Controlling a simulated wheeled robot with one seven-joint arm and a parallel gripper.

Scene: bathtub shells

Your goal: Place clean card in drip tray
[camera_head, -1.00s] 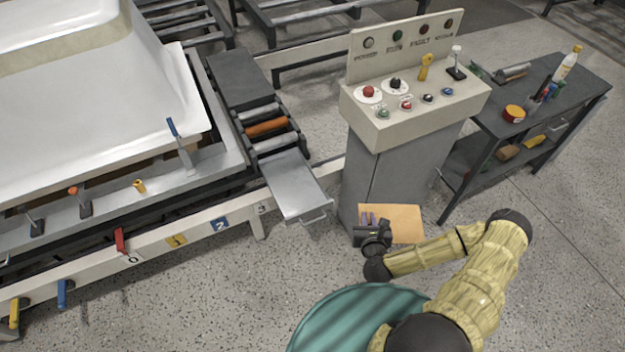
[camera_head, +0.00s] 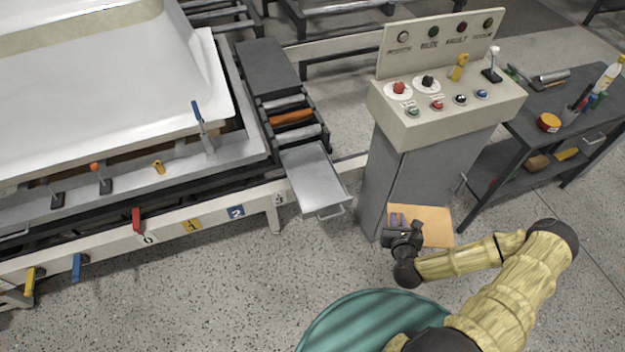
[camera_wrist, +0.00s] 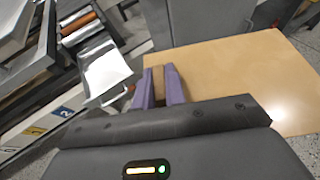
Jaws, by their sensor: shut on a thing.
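The clean card (camera_head: 428,226) is a flat tan sheet, held out in front of the control cabinet. It fills much of the wrist view (camera_wrist: 235,75). My gripper (camera_head: 398,219) has purple fingers, shut on the card's near left part; they also show in the wrist view (camera_wrist: 163,82). The drip tray (camera_head: 318,183) is a shallow, empty-looking silver metal tray with a handle at its front end. It sticks out from the machine frame, left of my gripper, and shows at upper left in the wrist view (camera_wrist: 106,72). The card and tray are apart.
The grey control cabinet (camera_head: 395,175) with buttons stands just behind the card. A dark workbench (camera_head: 535,125) with bottles and tools is at right. The machine rail (camera_head: 190,222) with colored levers runs along the left. Speckled floor (camera_head: 230,290) is open in front.

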